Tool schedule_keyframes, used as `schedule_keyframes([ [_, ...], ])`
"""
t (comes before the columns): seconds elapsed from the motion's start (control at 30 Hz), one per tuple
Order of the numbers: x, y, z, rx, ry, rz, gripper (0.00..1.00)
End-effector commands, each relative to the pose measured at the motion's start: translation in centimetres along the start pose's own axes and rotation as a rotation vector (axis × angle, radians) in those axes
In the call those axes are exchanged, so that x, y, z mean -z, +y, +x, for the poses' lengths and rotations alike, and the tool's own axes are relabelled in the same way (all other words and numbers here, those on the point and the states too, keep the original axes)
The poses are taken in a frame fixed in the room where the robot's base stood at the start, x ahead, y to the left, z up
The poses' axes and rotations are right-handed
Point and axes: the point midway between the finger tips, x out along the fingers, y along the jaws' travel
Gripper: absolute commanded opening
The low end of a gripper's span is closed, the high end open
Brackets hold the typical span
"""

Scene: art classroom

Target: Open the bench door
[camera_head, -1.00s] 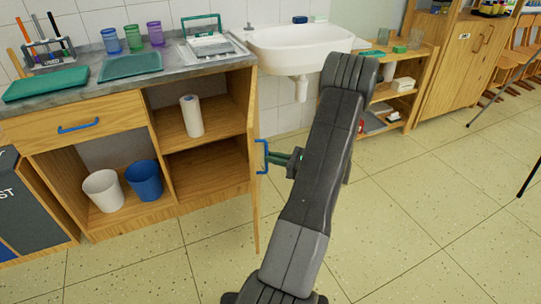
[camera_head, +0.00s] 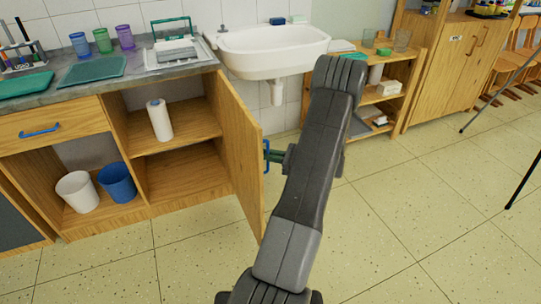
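The wooden bench door (camera_head: 241,155) stands wide open, swung out from the right side of the bench cabinet (camera_head: 186,198). Its inner face is turned towards the left. A blue handle (camera_head: 266,149) sticks out on the far side of the door, near its free edge. My gripper (camera_head: 272,156) is at this handle, with green fingertips that look closed around it. My dark arm hides part of the gripper. Inside the cabinet, a white paper roll (camera_head: 159,120) stands on the upper shelf, and the lower shelf is empty.
A white bucket (camera_head: 76,191) and a blue bucket (camera_head: 117,182) stand in the open left compartment. A sink (camera_head: 268,50) hangs right of the bench. A low shelf unit (camera_head: 409,87) stands behind my arm. The tiled floor (camera_head: 420,215) at right is mostly clear.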

Motion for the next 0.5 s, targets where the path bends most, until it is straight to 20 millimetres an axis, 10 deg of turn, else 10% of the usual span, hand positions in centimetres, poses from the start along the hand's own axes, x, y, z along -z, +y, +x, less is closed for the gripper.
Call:
schedule_keyframes([
  [0.3, -0.16, -0.59, 0.44, 0.011, -0.001, -0.009, 0.00],
  [0.4, -0.15, -0.59, 0.42, 0.012, -0.001, -0.009, 0.30],
  [0.5, -0.12, -0.51, 0.32, 0.011, -0.002, -0.007, 0.33],
])
